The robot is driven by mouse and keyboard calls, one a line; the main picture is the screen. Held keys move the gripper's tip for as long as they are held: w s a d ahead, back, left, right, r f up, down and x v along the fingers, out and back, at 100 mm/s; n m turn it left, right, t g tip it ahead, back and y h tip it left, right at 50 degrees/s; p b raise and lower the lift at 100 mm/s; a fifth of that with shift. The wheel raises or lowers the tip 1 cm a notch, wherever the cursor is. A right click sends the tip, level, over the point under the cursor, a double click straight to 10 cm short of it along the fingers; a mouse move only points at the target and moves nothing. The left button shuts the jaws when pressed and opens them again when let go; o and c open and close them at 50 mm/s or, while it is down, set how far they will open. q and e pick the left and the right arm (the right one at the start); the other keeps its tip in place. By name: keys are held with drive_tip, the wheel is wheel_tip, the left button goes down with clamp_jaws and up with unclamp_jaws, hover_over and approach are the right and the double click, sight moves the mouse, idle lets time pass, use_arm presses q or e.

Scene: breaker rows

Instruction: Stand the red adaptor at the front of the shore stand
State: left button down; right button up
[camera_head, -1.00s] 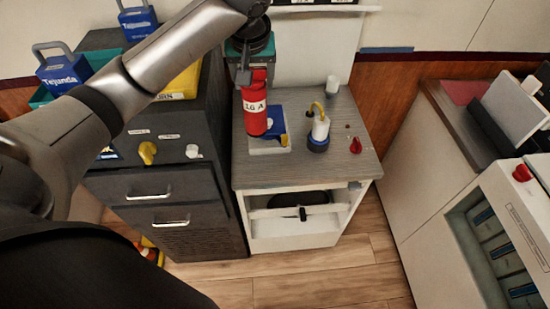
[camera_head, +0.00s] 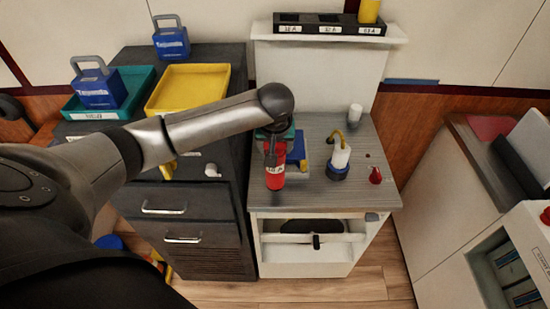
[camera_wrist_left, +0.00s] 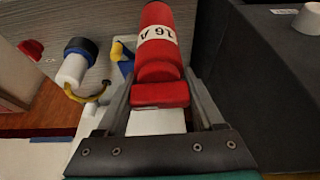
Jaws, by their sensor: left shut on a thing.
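My left gripper (camera_head: 272,142) is shut on the red adaptor (camera_head: 274,174), a red cylinder with a white 16 A label. The adaptor hangs in front of the left part of the grey-topped cabinet (camera_head: 325,190). I cannot tell how far it is above the top. In the left wrist view the adaptor (camera_wrist_left: 158,35) lies between the fingers (camera_wrist_left: 160,92), its label facing the camera. A black block (camera_head: 330,29) with several white rating labels sits on the shelf behind the cabinet; a yellow cylinder (camera_head: 369,10) stands at its right end. My right gripper is out of view.
A white bottle with a blue base (camera_head: 339,160), a blue and yellow piece (camera_head: 298,150), a red knob-like piece (camera_head: 375,175) and a white cylinder (camera_head: 355,113) are on the top. The dark drawer unit (camera_head: 215,205) at left carries a yellow tray (camera_head: 190,88).

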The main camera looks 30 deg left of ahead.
use_arm(q)
drive_tip(key=shift+f, duration=2.1)
unclamp_jaws()
drive_tip(key=shift+f, duration=0.1)
drive_tip(key=shift+r, duration=0.35)
drive_tip(key=p+v, duration=0.1)
drive_tip(key=v, duration=1)
drive_tip(key=shift+s+d+r, duration=0.1)
drive_tip(key=shift+r, duration=0.2)
